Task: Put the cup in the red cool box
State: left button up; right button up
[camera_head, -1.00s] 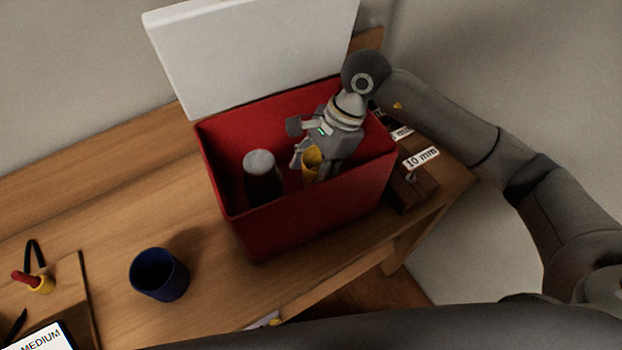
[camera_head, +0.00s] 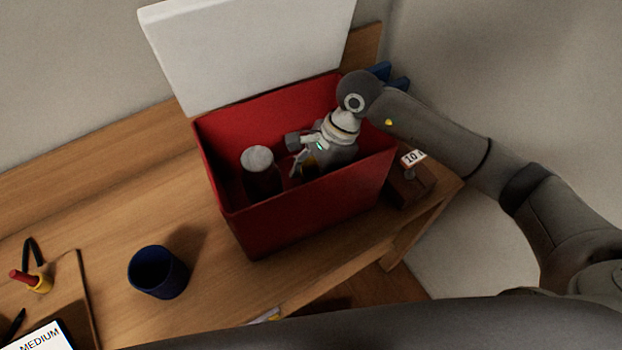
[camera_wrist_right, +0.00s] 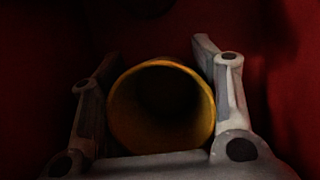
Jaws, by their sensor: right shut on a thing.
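The red cool box (camera_head: 315,215) stands on the wooden bench with its white lid (camera_head: 245,50) open. My right gripper (camera_head: 303,168) is down inside the box, toward its right part. In the right wrist view the gripper (camera_wrist_right: 160,110) is shut on a yellow cup (camera_wrist_right: 160,148), one finger on each side, with the cup's round mouth facing the camera. Red walls surround it there. In the head view the gripper and box wall hide nearly all of the yellow cup. Whether its base touches the box floor cannot be seen. My left gripper is not in view.
A dark bottle with a grey cap (camera_head: 260,170) stands inside the box, left of my gripper. A dark blue cup (camera_head: 158,273) stands on the bench left of the box. A small wooden block with a label (camera_head: 408,188) is by the box's right side.

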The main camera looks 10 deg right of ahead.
jog(key=shift+f, duration=0.2)
jog(key=o, duration=1)
jog(key=shift+s, duration=0.1)
